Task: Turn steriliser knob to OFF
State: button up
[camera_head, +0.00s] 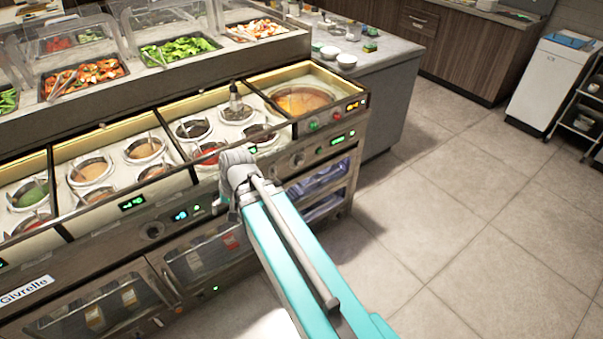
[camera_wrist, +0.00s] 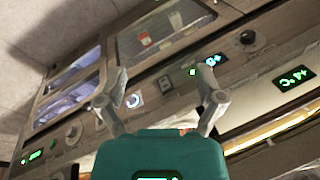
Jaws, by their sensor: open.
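The sauce counter's control panel carries several round knobs, and I cannot read which one is marked as the steriliser's. In the wrist view one knob (camera_wrist: 73,132) is at the left, below a blue-lit glass cabinet (camera_wrist: 72,98). Another (camera_wrist: 243,38) is at the upper right. A small dial with a bluish-white ring (camera_wrist: 133,100) lies between my fingers. My gripper (camera_wrist: 160,77) is open, its two fingers spread in front of the panel, with nothing held. In the head view my arm hides the gripper and part of the panel. A knob (camera_head: 298,160) shows right of the arm.
Sauce wells (camera_head: 145,148) and a large orange well (camera_head: 302,100) line the counter top. Glass-covered food trays (camera_head: 178,50) stand behind. A blue-lit cabinet (camera_head: 322,187) is below the panel. The tiled floor (camera_head: 470,220) at right is clear.

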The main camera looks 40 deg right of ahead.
jog(key=w+d+f+m+t+y+b, duration=0.35)
jog(key=w+d+f+m+b, duration=0.35)
jog(key=b, duration=0.3)
jog(key=m+t+h+b, duration=0.6)
jog(key=m+t+b, duration=0.7)
jog(key=m+b, duration=1.15)
send_near(301, 164)
jog(key=s, duration=0.4)
jog(key=shift+s+a+r, duration=0.1)
jog(key=shift+s+r, duration=0.05)
jog(key=shift+s, duration=0.05)
jog(key=shift+w, duration=0.1)
jog(key=w, duration=1.3)
jog(key=shift+w, duration=0.35)
